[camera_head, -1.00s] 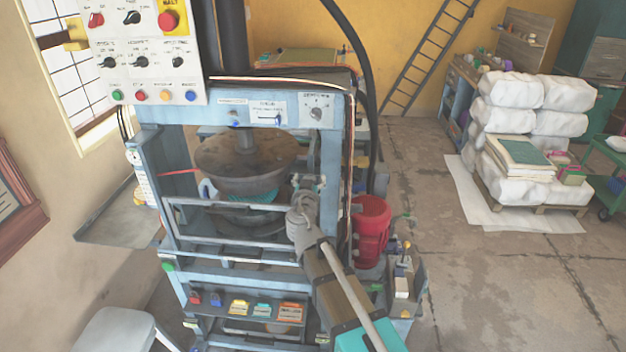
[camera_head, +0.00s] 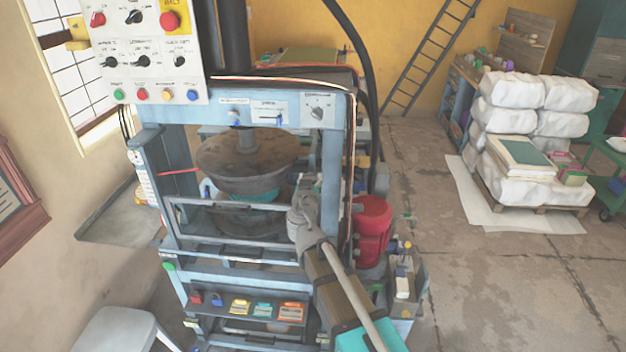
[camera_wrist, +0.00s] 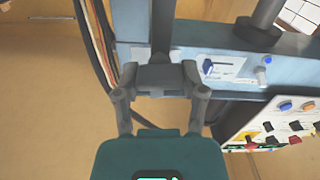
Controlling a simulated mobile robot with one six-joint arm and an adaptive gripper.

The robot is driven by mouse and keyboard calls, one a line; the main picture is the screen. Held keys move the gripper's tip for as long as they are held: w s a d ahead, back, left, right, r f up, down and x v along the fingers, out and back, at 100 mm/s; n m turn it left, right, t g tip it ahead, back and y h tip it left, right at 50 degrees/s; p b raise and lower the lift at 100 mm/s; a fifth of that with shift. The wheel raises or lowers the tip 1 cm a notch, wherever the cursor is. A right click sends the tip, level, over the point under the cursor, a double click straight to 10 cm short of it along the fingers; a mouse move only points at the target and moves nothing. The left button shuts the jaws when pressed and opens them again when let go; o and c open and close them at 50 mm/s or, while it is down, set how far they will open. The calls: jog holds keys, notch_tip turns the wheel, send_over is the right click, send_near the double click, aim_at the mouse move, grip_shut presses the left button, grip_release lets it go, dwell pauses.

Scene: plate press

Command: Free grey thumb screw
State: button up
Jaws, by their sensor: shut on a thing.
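My gripper (camera_head: 303,200) is at the front right of the blue press frame (camera_head: 332,165), beside the right upright. In the wrist view its two fingers (camera_wrist: 160,78) are closed in around a dark grey part. I take this part to be the grey thumb screw, but its outline blends with the finger pads and is mostly hidden. A dark bar runs up the wrist view from just behind the fingertips; I cannot tell whether it joins the held part. In the head view my gripper covers the spot it holds.
A round grey platen (camera_head: 248,160) hangs inside the press behind a guard frame (camera_head: 232,235). A control panel (camera_head: 145,50) is at upper left. Open floor (camera_head: 500,280) lies farther right.

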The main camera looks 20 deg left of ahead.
jog(key=n, duration=0.4)
jog(key=shift+w, duration=0.1)
jog(key=n, duration=0.4)
jog(key=shift+a+n, duration=0.15)
jog(key=shift+n, duration=0.15)
jog(key=n, duration=0.4)
jog(key=shift+f+n, duration=0.1)
jog(key=shift+n, duration=0.2)
jog(key=n, duration=0.4)
jog(key=shift+f, duration=0.1)
jog(key=n, duration=0.8)
jog(key=shift+f+n+b, duration=0.1)
jog(key=shift+n+b, duration=0.2)
jog(key=shift+b, duration=0.05)
jog(key=n, duration=0.4)
jog(key=shift+n, duration=0.3)
jog(key=n, duration=0.4)
jog(key=shift+d, duration=0.2)
